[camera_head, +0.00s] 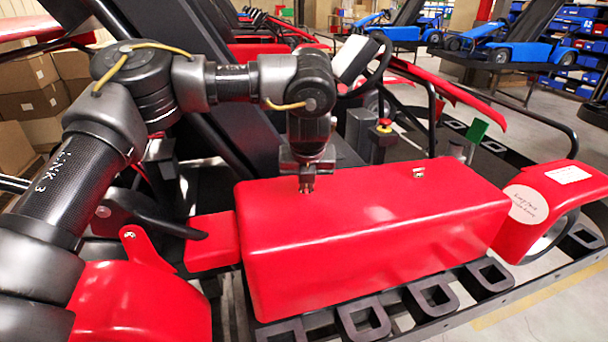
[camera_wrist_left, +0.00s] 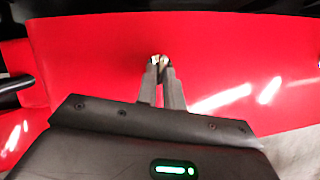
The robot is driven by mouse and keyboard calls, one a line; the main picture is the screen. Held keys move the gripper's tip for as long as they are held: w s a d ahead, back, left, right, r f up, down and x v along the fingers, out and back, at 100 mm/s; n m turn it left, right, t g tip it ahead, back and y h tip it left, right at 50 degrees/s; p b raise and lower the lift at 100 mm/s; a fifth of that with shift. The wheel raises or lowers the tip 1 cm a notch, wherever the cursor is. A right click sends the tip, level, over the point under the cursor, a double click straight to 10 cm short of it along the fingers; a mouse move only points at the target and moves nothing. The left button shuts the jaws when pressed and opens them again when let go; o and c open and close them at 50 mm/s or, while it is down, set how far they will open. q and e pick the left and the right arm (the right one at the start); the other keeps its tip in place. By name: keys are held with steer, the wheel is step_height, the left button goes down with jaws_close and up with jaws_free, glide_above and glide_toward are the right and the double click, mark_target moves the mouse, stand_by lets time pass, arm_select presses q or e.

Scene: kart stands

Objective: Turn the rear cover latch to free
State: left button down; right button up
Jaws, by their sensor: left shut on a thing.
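The red rear cover (camera_head: 370,240) is a long box across the back of the kart. It also fills much of the left wrist view (camera_wrist_left: 100,75). My left gripper (camera_head: 307,190) points down at the cover's top, near its left end. In the left wrist view its fingertips (camera_wrist_left: 160,60) are close together on a small metallic latch (camera_wrist_left: 155,58), mostly hidden between them. The latch's turn angle cannot be told. A second small metal latch (camera_head: 419,172) sits on the cover's top further right, with nothing touching it. My right gripper is not in view.
A black slotted bumper frame (camera_head: 430,297) runs along the front of the cover. A red fender (camera_head: 545,205) with a round label stands at the right. The steering wheel (camera_head: 380,62) and a black seat are behind the cover.

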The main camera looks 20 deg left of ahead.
arm_select(q)
steer(key=shift+w+d+r+n+y+p, duration=0.1)
steer(key=shift+n+y+p, duration=0.6)
steer(key=shift+n, duration=0.8)
steer(key=shift+g, duration=0.3)
steer(key=c, duration=1.5)
jaws_free()
steer(key=shift+d+r, duration=0.15)
steer(key=shift+r, duration=0.25)
steer(key=v, duration=0.3)
steer(key=b+v, duration=0.1)
steer(key=v, duration=0.2)
steer(key=b+v, duration=0.1)
steer(key=v, duration=0.2)
steer(key=shift+s+r, duration=0.25)
steer(key=shift+r, duration=0.15)
